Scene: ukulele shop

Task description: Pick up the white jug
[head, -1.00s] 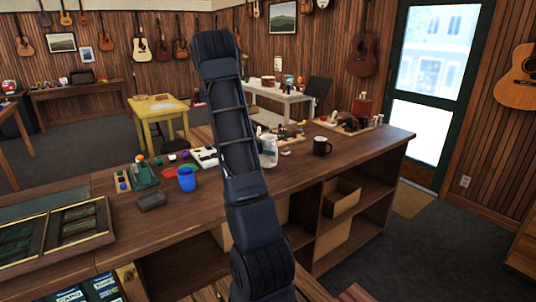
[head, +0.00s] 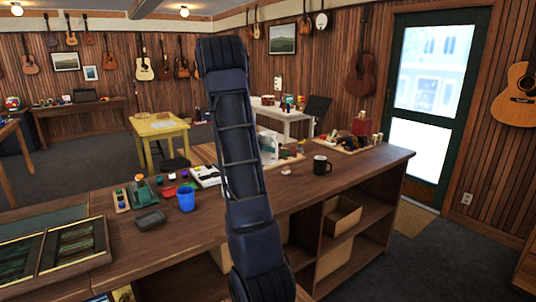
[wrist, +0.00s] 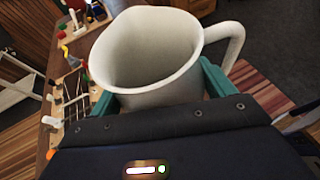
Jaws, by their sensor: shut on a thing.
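The white jug (wrist: 140,70) fills the upper middle of the wrist view, its open mouth facing the camera and its handle to the right. My gripper (wrist: 160,93) has a green finger on each side of the jug's body and is shut on it. The jug's lower part is hidden by my gripper, so I cannot tell its height above the counter. In the head view my arm stands in front of the wooden counter (head: 130,242) and hides the gripper and most or all of the jug.
A black mug (head: 320,165) stands on the counter right of my arm. A blue cup (head: 186,199) and a dark box (head: 149,220) stand to the left. A board with small items (head: 352,146) lies farther right. The wrist view shows wooden trays (wrist: 72,95) at left.

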